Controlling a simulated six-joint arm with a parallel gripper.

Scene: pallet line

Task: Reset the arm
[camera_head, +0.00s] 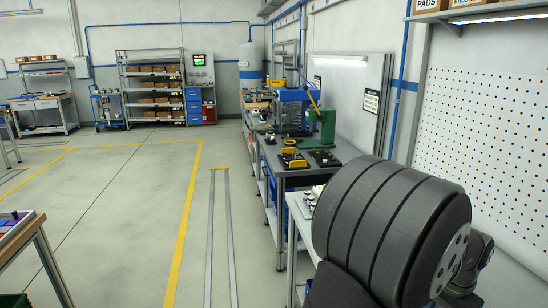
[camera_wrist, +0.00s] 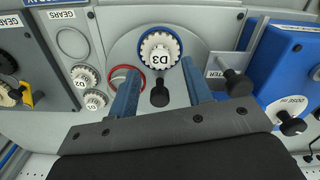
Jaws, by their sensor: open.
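My gripper (camera_wrist: 160,70) shows in the wrist view with its two blue fingers apart and nothing held between them. Beyond the fingertips, a white toothed gear marked D3 (camera_wrist: 159,58) sits in a blue ring on a round grey plate. A black knob (camera_wrist: 160,93) shows in the gap between the fingers; I cannot tell its distance from them. In the head view, a large dark ribbed part of my arm fills the lower right, and the gripper itself is hidden or outside that view.
The wrist view shows smaller white gears (camera_wrist: 85,77) at left, a red ring (camera_wrist: 125,72) partly behind the left finger, and a blue box (camera_wrist: 290,75) at right. In the head view, a workbench (camera_head: 335,156) holds a green press (camera_head: 325,128). Open floor (camera_head: 130,220) lies left.

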